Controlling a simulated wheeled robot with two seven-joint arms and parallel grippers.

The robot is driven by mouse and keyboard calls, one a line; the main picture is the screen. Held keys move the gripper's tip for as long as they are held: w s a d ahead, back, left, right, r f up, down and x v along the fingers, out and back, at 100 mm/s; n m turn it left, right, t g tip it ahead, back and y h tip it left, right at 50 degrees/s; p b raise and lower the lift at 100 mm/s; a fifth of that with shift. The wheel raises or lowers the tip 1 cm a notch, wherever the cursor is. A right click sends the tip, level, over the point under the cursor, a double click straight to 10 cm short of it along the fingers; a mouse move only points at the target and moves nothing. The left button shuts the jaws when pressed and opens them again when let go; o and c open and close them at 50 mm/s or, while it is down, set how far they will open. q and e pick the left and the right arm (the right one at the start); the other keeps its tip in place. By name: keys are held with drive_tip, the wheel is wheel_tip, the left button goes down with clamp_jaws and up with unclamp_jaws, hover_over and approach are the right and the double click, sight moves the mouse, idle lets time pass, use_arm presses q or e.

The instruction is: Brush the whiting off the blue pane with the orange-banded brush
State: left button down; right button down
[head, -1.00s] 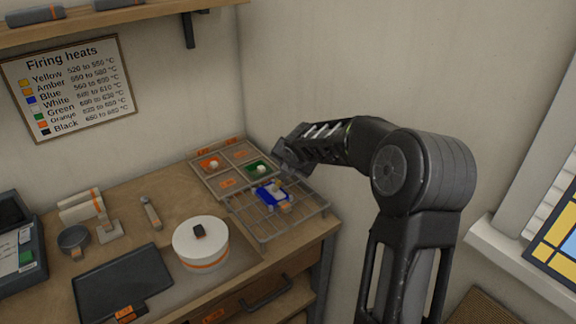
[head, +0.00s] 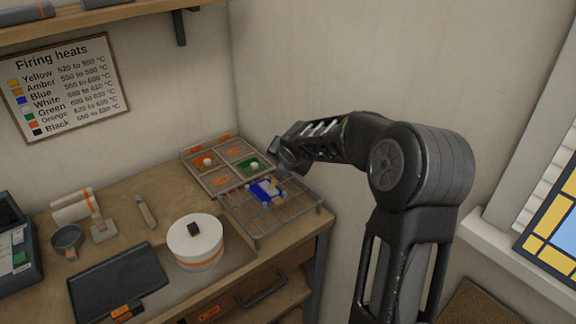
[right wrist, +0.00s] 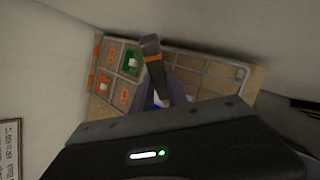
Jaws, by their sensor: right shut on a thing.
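The blue pane (head: 258,194) lies on the wire rack (head: 262,237) at the right end of the bench, with pale whiting on it. My right gripper (head: 284,160) is above the rack's back edge, just behind and right of the pane. In the right wrist view it is shut on the orange-banded brush (right wrist: 153,62), a dark handle with an orange band. A small blue and white bit of the pane (right wrist: 161,100) shows between the fingers. The brush's bristles and any contact with the pane are hidden. My left gripper is not in view.
A sectioned tray (head: 214,184) with orange and green panes stands behind the rack, close to my gripper. A white round lidded pot (head: 195,243) and a dark slab (head: 118,283) are to the left. The wall is close behind; a window (head: 556,235) is at right.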

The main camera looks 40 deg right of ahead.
drive_tip(key=shift+w+r, duration=0.1)
drive_tip(key=shift+w, duration=0.75)
drive_tip(key=shift+w+p, duration=0.15)
drive_tip(key=shift+p, duration=0.15)
drive_tip(key=w, duration=0.2)
drive_tip(key=shift+w, duration=0.35)
drive_tip(key=shift+s+f, duration=0.1)
drive_tip(key=shift+f, duration=0.1)
drive_tip(key=shift+s, duration=1.5)
